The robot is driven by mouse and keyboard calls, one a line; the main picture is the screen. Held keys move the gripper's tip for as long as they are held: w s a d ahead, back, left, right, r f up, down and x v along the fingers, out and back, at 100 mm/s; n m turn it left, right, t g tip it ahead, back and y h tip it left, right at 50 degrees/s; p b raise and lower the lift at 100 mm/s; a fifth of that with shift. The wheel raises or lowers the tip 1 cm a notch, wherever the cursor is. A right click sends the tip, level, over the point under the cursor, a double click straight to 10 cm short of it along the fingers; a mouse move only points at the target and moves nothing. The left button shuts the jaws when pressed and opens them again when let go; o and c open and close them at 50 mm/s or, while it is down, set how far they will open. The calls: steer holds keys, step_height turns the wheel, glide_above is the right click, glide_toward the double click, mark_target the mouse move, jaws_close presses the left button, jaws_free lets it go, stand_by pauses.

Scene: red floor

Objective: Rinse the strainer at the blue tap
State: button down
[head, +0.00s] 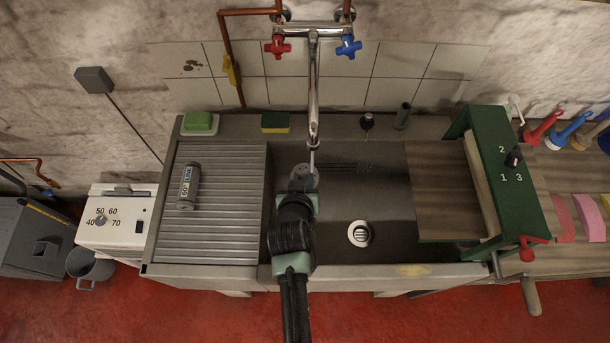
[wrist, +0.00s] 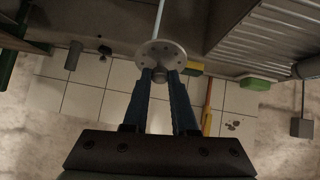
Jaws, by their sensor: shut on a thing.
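The strainer is a small round grey disc with holes, and it shows in the head view (head: 306,173) just below the spout. In the wrist view the strainer (wrist: 161,53) is at the tips of my gripper's two blue fingers (wrist: 160,77). My gripper (head: 303,184) is shut on it, above the sink. The blue tap (head: 348,46) is on the right of the wall mixer. The chrome spout (head: 314,95) hangs down from the mixer. A thin pale line, apparently water, runs from the spout to the strainer.
The sink basin (head: 385,205) has a round drain (head: 359,234). A ribbed drainboard (head: 225,215) with a grey cylinder (head: 189,186) lies left. A red tap (head: 278,46) is beside the blue one. A green frame (head: 505,165) and wooden board (head: 440,190) stand at the right.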

steer(key=shift+d, duration=0.1)
steer(key=shift+s+d, duration=0.1)
steer(key=shift+d, duration=0.4)
steer(key=s+a+p, duration=0.2)
steer(key=s, duration=0.6)
stand_by(0.6)
steer(key=shift+r, duration=0.15)
stand_by(1.0)
steer(key=p+v, duration=0.3)
steer(key=v, duration=0.3)
steer(key=shift+a+p, duration=0.25)
steer(key=shift+p, duration=0.1)
